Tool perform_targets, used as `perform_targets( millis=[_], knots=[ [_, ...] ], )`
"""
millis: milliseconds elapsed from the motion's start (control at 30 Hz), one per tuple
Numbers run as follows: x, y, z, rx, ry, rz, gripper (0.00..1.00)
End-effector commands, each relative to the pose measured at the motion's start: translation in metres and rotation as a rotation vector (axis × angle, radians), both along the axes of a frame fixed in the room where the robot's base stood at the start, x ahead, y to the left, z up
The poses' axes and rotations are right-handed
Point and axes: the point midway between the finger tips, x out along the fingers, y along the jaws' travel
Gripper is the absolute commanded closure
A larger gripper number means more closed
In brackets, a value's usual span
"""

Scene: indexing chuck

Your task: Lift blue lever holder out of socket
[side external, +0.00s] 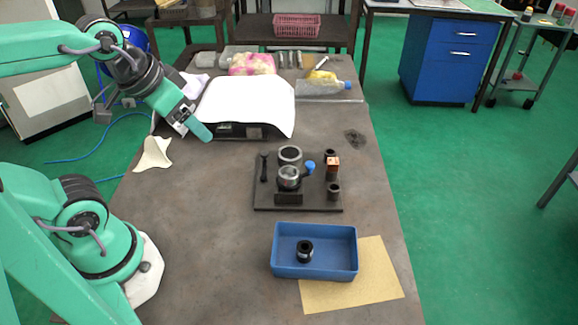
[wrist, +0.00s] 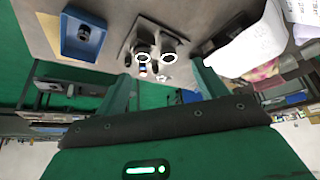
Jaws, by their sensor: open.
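The holder with a blue-knobbed lever (side external: 289,178) is a round metal ring piece near the middle of a dark base plate (side external: 262,205). Its blue knob points to the upper right, and it appears seated upright; the socket under it is mostly hidden. In the wrist view, two bright rings show on the plate (wrist: 128,47), but I cannot tell surely which is the holder. My gripper (side external: 193,130) is open and empty, above and left of the plate beside the white sheet. Its two fingers (wrist: 160,70) also show apart in the wrist view.
The plate also carries another dark ring (side external: 290,154), a copper-coloured block (side external: 333,162) and a black tool (side external: 264,168). A blue tray (side external: 345,233) holding a black collar (side external: 305,251) stands in front, partly over a tan sheet (side external: 375,280). A white sheet-covered object (side external: 245,100) lies behind.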

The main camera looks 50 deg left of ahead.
Motion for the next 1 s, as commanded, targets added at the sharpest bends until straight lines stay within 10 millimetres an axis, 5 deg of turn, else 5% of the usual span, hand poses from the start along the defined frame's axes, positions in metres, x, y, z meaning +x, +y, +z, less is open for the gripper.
perform_targets(
  millis=[567, 1000],
  knots=[
    [0.06, -0.016, -0.01, -0.066, 0.16, 0.105, 0.29],
    [0.124, -0.04, -0.048, -0.098, 0.321, 0.231, 0.29]
  ],
)
